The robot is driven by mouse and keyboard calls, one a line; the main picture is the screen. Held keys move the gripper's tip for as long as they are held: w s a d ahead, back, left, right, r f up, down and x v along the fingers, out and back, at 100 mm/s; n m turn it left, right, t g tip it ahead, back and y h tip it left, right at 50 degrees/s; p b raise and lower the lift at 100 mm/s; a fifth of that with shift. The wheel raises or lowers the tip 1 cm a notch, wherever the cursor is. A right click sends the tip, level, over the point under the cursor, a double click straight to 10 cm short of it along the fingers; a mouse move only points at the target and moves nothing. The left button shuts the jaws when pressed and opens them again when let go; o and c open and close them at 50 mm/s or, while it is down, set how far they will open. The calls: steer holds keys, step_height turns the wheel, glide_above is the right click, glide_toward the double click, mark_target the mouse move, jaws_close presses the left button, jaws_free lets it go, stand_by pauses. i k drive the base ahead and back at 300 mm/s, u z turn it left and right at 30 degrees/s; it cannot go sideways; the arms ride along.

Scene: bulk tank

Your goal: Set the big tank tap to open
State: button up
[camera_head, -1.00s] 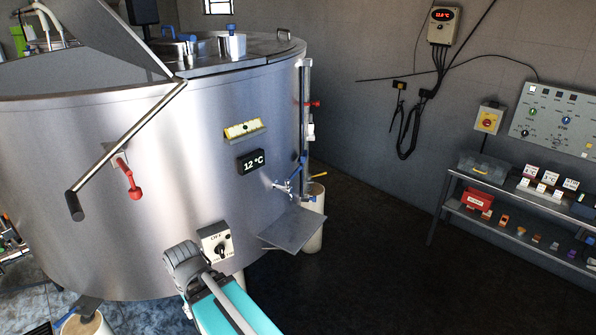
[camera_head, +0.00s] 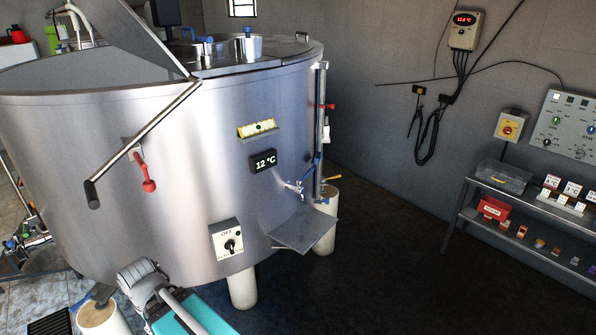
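The big steel tank (camera_head: 190,130) fills the left and middle of the view. A small metal tap with a blue handle (camera_head: 299,187) sticks out low on its right side, above a grey shelf plate (camera_head: 305,229). A red-handled lever (camera_head: 148,177) hangs downward on its front. I cannot tell for certain which of these is the big tank tap, nor whether it is open. My teal and grey arm shows at the bottom, left of centre, apart from both. I see no gripper fingers.
A shelf rack (camera_head: 519,211) stands at the right wall. The dark floor (camera_head: 380,275) between is clear.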

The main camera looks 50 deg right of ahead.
mark_target(308, 174)
steer(key=u, duration=0.7)
steer(key=k, duration=1)
steer(key=z, duration=1.2)
steer(key=i, duration=0.55)
steer(key=z, duration=0.1)
